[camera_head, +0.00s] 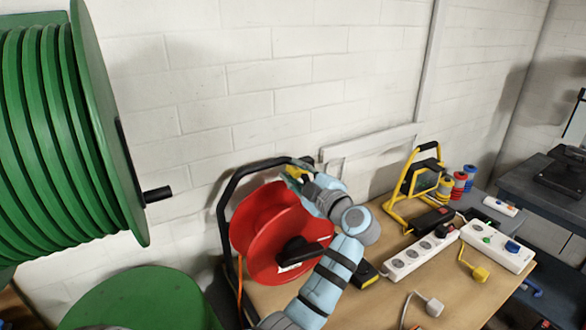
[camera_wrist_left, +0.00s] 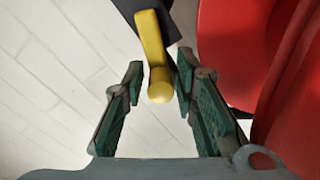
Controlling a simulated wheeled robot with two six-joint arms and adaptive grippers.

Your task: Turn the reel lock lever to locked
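The red cable reel (camera_head: 262,225) hangs in a black tube frame (camera_head: 226,192) on the wooden bench. The yellow lock lever (camera_wrist_left: 153,42) with its round knob shows in the left wrist view, fixed to a black block beside the red reel (camera_wrist_left: 236,50). In the head view a small yellow piece, apparently this lever (camera_head: 294,171), shows at the top of the frame. My left gripper (camera_wrist_left: 160,75) is open, with its green-padded fingers on both sides of the knob and visible gaps. In the head view my left gripper (camera_head: 298,179) is partly hidden by its arm. My right gripper is not in view.
A large green drum (camera_head: 60,130) with a black handle (camera_head: 158,194) stands at the left. Right of my arm are white power strips (camera_head: 405,262), a yellow work lamp (camera_head: 399,212) and small coloured spools (camera_head: 459,185). A white brick wall (camera_head: 280,75) lies close behind the reel.

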